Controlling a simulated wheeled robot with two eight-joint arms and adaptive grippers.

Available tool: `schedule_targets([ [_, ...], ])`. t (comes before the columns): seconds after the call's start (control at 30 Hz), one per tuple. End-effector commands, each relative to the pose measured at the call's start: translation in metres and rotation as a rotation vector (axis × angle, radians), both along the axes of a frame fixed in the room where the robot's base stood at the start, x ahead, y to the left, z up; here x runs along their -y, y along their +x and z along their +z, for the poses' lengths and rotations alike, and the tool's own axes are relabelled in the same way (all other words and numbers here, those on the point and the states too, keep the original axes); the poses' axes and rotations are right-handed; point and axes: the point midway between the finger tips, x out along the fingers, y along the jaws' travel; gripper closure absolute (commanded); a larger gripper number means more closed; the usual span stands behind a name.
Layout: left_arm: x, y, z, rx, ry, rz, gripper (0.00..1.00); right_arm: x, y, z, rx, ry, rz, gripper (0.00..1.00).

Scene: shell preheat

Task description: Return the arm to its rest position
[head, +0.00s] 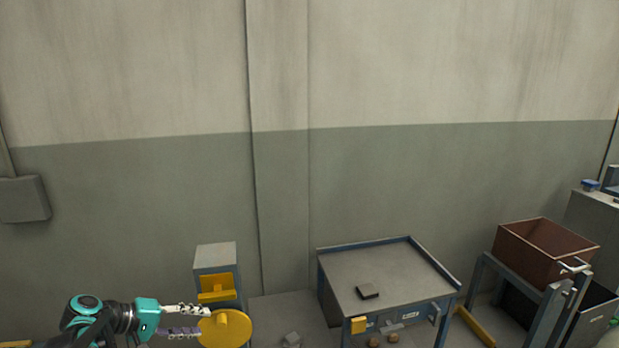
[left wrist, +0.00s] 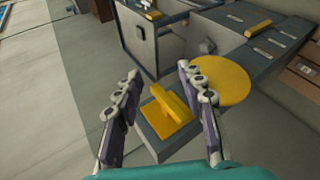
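My left gripper (head: 190,321) comes in from the lower left of the head view, with its teal body and two jointed fingers pointing right. In the left wrist view its fingers (left wrist: 160,115) stand wide apart with nothing between their tips. Beyond and below them is a grey post with a yellow handle block (left wrist: 172,107) and a yellow disc (left wrist: 222,80). In the head view the yellow disc (head: 225,329) is just at the fingertips; I cannot tell whether they touch. My right gripper is in neither view.
A grey cabinet-like post (head: 215,256) stands behind the disc. A blue-edged table (head: 345,268) with a small dark block (head: 367,291) stands right of centre. A brown bin (head: 540,255) on a frame is further right. The wall is behind, and the space above is clear.

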Motion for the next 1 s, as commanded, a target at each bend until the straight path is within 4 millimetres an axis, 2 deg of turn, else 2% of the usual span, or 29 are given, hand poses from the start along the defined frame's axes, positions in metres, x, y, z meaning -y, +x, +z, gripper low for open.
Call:
schedule_targets([
  [0.03, 0.024, -0.014, 0.003, -0.015, 0.063, -0.014, 0.6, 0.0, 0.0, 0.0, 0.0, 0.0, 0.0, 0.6],
  [0.2, 0.072, -0.066, -0.001, -0.037, 0.301, -0.047, 0.6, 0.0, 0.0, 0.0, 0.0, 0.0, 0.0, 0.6],
  [0.4, 0.104, -0.136, -0.014, 0.001, 0.591, -0.103, 0.6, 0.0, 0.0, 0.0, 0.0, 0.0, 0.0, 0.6],
  [0.6, 0.111, -0.196, -0.033, 0.1, 0.864, -0.171, 0.6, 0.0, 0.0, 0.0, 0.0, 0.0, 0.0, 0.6],
  [0.7, 0.109, -0.215, -0.041, 0.154, 0.967, -0.2, 0.6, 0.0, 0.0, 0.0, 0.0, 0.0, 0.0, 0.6],
  [0.83, 0.107, -0.228, -0.047, 0.204, 1.049, -0.224, 0.6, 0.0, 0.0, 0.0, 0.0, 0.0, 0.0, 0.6],
  [1.0, 0.106, -0.232, -0.049, 0.222, 1.078, -0.232, 0.6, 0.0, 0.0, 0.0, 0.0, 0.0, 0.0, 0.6],
])
